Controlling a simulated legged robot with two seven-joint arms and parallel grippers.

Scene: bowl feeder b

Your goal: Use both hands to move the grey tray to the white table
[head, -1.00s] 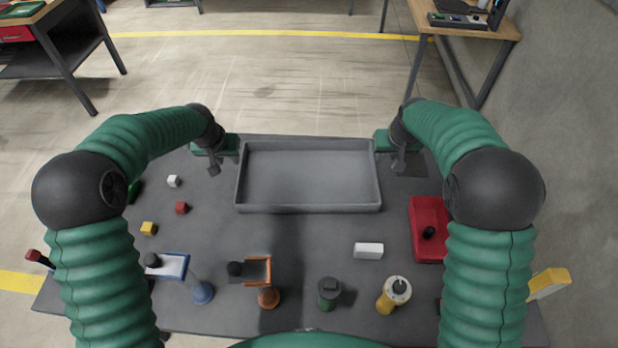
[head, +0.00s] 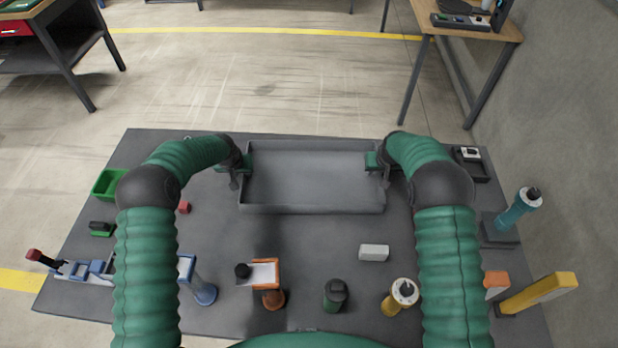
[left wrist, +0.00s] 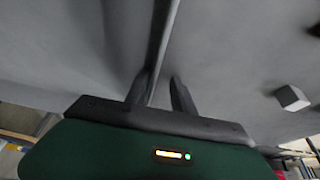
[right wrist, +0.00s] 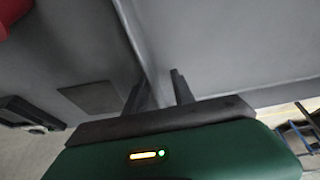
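The grey tray (head: 312,209) lies on the dark grey table, long side across the head view, and looks empty. My left gripper (head: 238,178) is at its left end wall. In the left wrist view, the fingers (left wrist: 158,84) stand apart on either side of the wall (left wrist: 162,45), with a gap visible on one side. My right gripper (head: 385,176) is at the right end wall. In the right wrist view, its fingers (right wrist: 158,90) also straddle the wall (right wrist: 133,30) with a gap. Both grippers are open. I see no white table.
The dark grey table (head: 310,235) also holds a white block (head: 374,252), a green bin (head: 108,184), a dark green canister (head: 336,295), a yellow canister (head: 400,297) and orange and blue stands. Open floor lies behind.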

